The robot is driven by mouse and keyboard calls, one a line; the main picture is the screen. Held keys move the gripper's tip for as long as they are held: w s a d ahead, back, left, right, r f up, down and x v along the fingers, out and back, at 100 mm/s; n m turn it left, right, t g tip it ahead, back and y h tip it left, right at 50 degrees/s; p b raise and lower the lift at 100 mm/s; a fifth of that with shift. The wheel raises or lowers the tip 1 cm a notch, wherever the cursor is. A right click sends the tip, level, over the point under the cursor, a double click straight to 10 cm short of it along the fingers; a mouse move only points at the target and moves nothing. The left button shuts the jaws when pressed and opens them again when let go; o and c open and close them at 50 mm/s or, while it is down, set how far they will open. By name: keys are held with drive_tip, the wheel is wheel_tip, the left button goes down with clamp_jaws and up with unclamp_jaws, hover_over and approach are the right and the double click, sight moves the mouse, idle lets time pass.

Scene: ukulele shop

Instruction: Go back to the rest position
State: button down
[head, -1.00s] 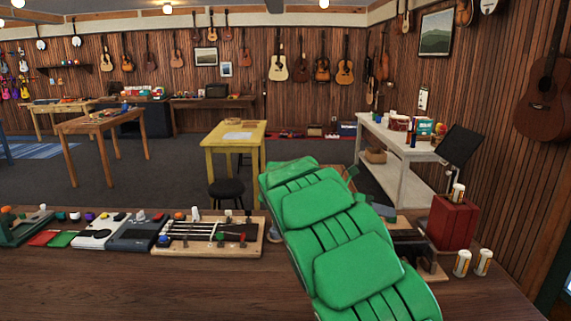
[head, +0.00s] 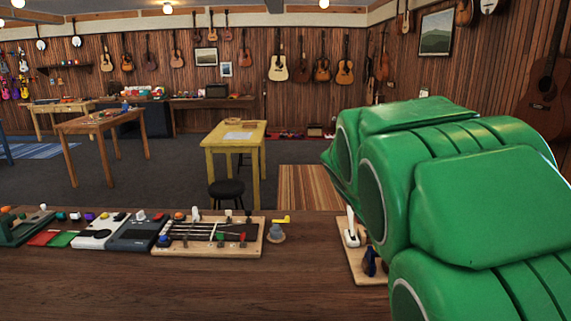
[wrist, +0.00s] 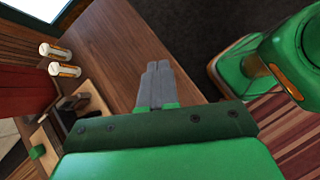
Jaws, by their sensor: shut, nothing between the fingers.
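My gripper (wrist: 155,84) shows in the wrist view with its grey fingers together and nothing between them. It is above the dark wooden bench (wrist: 125,40), with the bench edge and dark floor to its right. In the head view my green arm fills the right side and hides the gripper and the right part of the bench (head: 110,285).
A wooden board with strings and knobs (head: 212,236) lies on the bench beside grey and white boxes. A small grey piece with a yellow lever (head: 277,230) stands right of it. White and orange canisters (wrist: 65,70) stand near a red box (wrist: 20,90).

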drive_tip(key=s+a+f+m+y, duration=0.1)
drive_tip(key=s+a+m+y, duration=0.1)
drive_tip(key=s+a+m, duration=0.2)
drive_tip(key=s+a+f+m+y, duration=0.2)
drive_tip(key=s+a, duration=0.4)
drive_tip(key=s, duration=0.5)
drive_tip(key=s+a+f+m+t+y, duration=0.1)
drive_tip(key=s+a+f+m+y, duration=0.1)
drive_tip(key=s, duration=0.6)
drive_tip(key=a+m+y, duration=0.1)
drive_tip(key=a+m, duration=0.1)
drive_tip(key=m, duration=0.1)
drive_tip(key=shift+s+a+f+m+y, duration=0.15)
drive_tip(key=shift+s+a+m+y, duration=0.05)
drive_tip(key=shift+a+m+y, duration=0.2)
